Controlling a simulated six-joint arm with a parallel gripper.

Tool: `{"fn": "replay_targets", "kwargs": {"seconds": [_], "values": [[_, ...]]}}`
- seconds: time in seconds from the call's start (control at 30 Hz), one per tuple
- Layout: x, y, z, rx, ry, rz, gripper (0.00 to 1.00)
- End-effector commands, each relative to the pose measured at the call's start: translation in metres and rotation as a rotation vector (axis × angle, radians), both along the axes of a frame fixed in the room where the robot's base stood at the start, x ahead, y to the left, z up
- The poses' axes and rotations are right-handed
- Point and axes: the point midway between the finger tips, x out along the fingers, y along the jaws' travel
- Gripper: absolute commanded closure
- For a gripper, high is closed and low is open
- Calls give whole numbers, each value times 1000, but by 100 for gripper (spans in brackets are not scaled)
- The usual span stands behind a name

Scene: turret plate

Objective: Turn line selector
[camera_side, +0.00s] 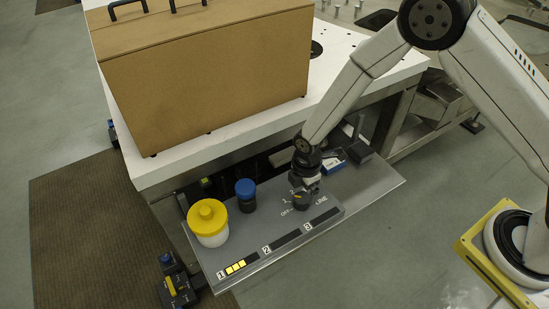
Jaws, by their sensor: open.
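The line selector (301,201) is a dark knob on the grey control panel, with "OFF" and "LINE" printed beside it and a small yellow mark. My gripper (304,187) is pointed down right over the knob, with its fingers low and near it. The jaws are open; whether they touch the knob or stand around it I cannot tell at this size. The gripper hides part of the knob and of the printed marks. Along the panel's front are strips (286,238) numbered 1, 2 and 3; strip 1 shows yellow blocks (236,267).
A white jar with a yellow lid (208,222) and a dark jar with a blue lid (246,195) stand left of the selector. A blue-and-white item (333,164) lies behind the gripper. A brown case (207,72) sits on the white table (180,165).

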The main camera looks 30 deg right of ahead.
Motion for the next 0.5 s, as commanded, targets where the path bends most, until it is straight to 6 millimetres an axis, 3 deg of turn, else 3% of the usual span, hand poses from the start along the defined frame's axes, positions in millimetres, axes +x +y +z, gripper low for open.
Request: {"fn": "replay_targets", "kwargs": {"seconds": [0.3,0.5], "values": [[0,0,-34,-1,1,0,0],[0,0,-46,0,-1,-1,0]]}}
